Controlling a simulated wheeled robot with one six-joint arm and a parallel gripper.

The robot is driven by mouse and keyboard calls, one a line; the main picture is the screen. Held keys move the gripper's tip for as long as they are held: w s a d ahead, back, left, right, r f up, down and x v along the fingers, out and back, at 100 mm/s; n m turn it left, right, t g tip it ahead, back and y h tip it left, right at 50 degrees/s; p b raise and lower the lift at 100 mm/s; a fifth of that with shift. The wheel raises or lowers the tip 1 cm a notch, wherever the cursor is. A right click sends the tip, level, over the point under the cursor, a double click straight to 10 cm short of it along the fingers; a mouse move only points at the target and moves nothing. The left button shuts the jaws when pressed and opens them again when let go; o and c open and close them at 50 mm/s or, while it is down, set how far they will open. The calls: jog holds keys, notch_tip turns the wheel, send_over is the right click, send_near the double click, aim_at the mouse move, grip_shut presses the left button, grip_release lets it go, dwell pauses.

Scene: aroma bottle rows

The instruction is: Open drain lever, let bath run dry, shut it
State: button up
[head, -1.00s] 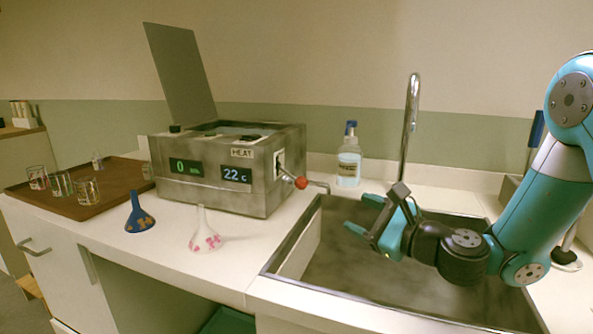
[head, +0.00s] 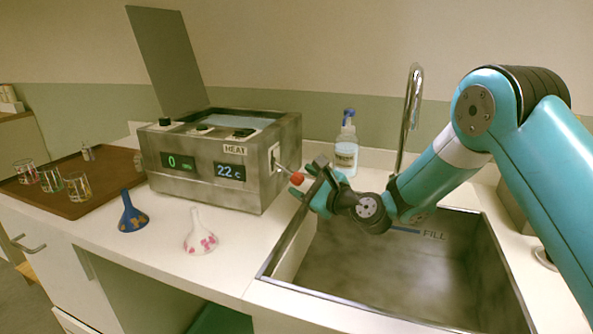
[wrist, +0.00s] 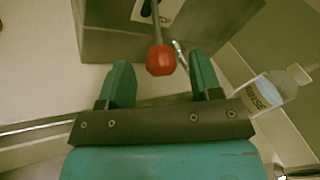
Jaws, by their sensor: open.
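The water bath (head: 215,185) is a grey metal box on the counter with its lid raised, its panels reading 0 and 22 C. The drain lever has a red knob (head: 296,179) and sticks out from the bath's right side; its knob also shows in the wrist view (wrist: 161,60). My gripper (head: 307,184) is open at the knob. In the wrist view my gripper (wrist: 160,80) has its fingers on either side of the knob, with gaps on both sides. The thin drain spout (wrist: 180,52) shows behind the knob.
A sink (head: 400,285) marked FILL lies below my arm, with a tall faucet (head: 411,110) behind. A rinse bottle (head: 346,150) stands close behind the gripper. Two funnels, one blue (head: 132,215) and one spotted (head: 200,238), stand before the bath. A brown tray (head: 100,205) holds glasses.

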aim_at(302, 179)
jog(key=shift+x, duration=1.65)
grip_shut()
jog(key=shift+p, duration=0.35)
jog(key=shift+d+r, duration=0.1)
jog(key=shift+r, duration=0.05)
